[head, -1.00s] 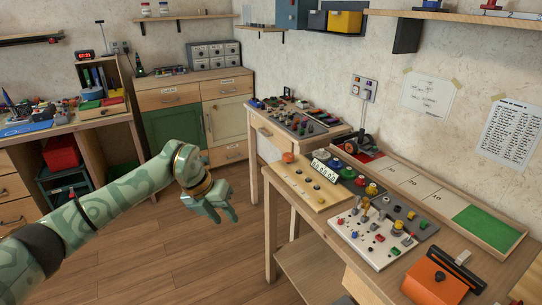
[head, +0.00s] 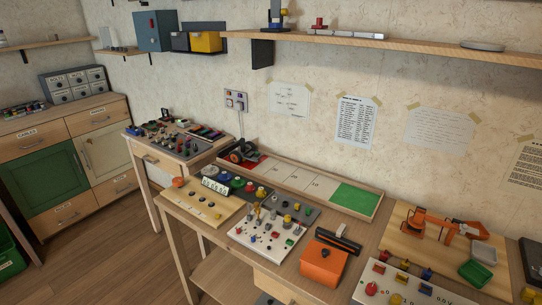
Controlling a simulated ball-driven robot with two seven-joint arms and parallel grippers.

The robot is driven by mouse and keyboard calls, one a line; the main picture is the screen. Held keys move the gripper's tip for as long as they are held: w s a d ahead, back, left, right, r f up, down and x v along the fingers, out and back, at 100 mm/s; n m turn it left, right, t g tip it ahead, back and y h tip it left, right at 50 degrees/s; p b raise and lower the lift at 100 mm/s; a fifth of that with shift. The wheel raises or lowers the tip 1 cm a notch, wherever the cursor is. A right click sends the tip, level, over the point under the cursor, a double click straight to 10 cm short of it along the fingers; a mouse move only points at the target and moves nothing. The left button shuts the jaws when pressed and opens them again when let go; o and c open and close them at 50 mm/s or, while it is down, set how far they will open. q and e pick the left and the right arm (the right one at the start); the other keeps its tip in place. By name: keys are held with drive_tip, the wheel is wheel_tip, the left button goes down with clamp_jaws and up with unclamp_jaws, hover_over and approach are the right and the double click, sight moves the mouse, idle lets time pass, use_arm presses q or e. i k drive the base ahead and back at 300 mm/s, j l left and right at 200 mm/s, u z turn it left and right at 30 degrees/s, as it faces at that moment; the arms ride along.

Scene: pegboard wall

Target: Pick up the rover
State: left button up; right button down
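A small dark wheeled thing that looks like the rover (head: 241,152) stands at the left end of a long wooden tray (head: 330,208), on or beside its red section. A thin upright mast or cable rises from it toward a wall plate. Its far side is hidden. Neither of my grippers is in the head view now.
The tray's other end is green, with pale numbered sections between. In front are a switch panel (head: 266,228), an orange box (head: 325,262) and a wooden button board (head: 203,203). A small orange robot arm (head: 440,224) stands at the right. A shelf (head: 340,40) runs above.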

sight(246, 154)
drive_tip(key=i+j+z, duration=0.3)
drive_tip(key=j+z, duration=0.3)
drive_tip(key=i+j+z, duration=0.1)
drive_tip(key=j+z, duration=0.25)
drive_tip(key=j, duration=0.2)
